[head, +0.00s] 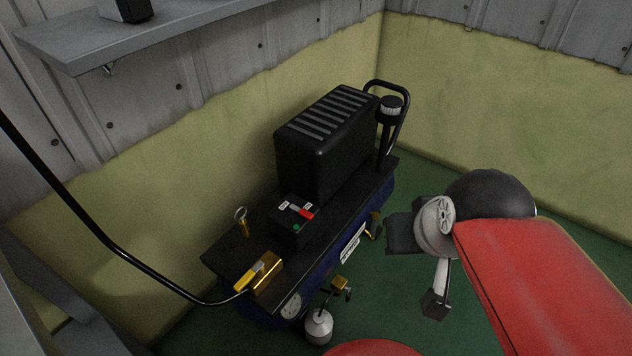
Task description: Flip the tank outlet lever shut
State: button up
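A compressor with a blue tank (335,262) stands by the wall. At the near left end of its black top plate sits a brass block (266,274) with a small lever (257,268) on it; a black hose (130,262) joins the block. This looks like the tank outlet; the lever's exact angle is too small to tell. My gripper (420,272) is at the right, well apart from the lever. Its two dark finger pads are spread with nothing visible between them.
A black control box (294,222) with a red switch and a tall black ribbed housing (323,145) stand on the plate. A brass ring pull (242,220) rises behind the block. A brass fitting (341,288) and pale bowl (318,327) hang in front. A shelf (150,42) juts overhead.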

aim_at(250, 274)
jog(key=u, duration=1.3)
jog(key=k+j, duration=0.1)
jog(key=k+j+u, duration=0.2)
jog(key=k+u, duration=0.15)
